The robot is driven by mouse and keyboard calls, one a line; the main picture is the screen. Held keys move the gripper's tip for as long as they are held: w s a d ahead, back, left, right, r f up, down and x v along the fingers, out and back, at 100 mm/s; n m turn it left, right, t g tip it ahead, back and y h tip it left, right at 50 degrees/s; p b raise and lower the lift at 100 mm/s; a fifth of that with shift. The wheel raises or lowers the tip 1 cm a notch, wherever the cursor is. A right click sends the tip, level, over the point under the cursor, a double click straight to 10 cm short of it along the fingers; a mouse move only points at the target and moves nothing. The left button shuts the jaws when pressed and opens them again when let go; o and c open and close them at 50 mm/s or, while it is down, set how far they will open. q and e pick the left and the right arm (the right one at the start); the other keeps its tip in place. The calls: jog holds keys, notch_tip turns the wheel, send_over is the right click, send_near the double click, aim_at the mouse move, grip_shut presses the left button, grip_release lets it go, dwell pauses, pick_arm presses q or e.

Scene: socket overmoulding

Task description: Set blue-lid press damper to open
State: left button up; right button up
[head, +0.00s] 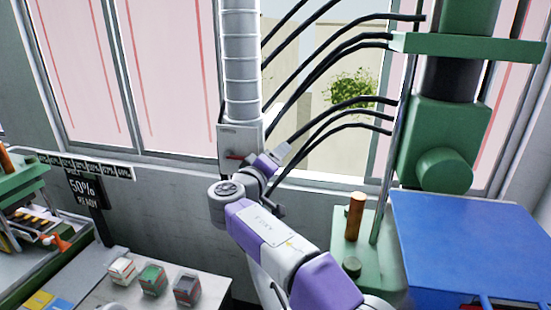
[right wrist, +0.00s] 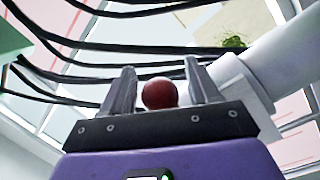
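A grey ribbed duct (head: 240,65) runs down the wall in the head view to a pale damper box (head: 238,145) with a short red lever, roughly level, on its front. My right arm (head: 268,228) reaches up from the lower right, its hand close beside the box's right side. In the right wrist view a round red knob (right wrist: 159,93) sits between the two upright fingers of my right gripper (right wrist: 159,68). The fingers are spread, with a narrow gap on each side of the knob. The blue lid (head: 475,245) is at the right. My left gripper is out of view.
The green press column (head: 445,140) stands at the right, with black hoses (head: 340,105) running left from it past the window. A copper-coloured cylinder (head: 355,215) stands on a green base. Several small boxes (head: 152,279) sit on a table at lower left, near a "50% READY" sign (head: 85,191).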

grip_shut()
notch_tip(320, 180, up, 7)
jog(key=a+n+t+p, duration=0.1)
jog(key=a+n+p, duration=0.1)
jog(key=n+p, duration=0.3)
jog(key=shift+w+n, duration=0.35)
jog(key=shift+n, duration=0.75)
jog(key=shift+r, duration=0.1)
jog(key=shift+o, duration=0.2)
grip_release()
jog(key=shift+a, duration=0.1)
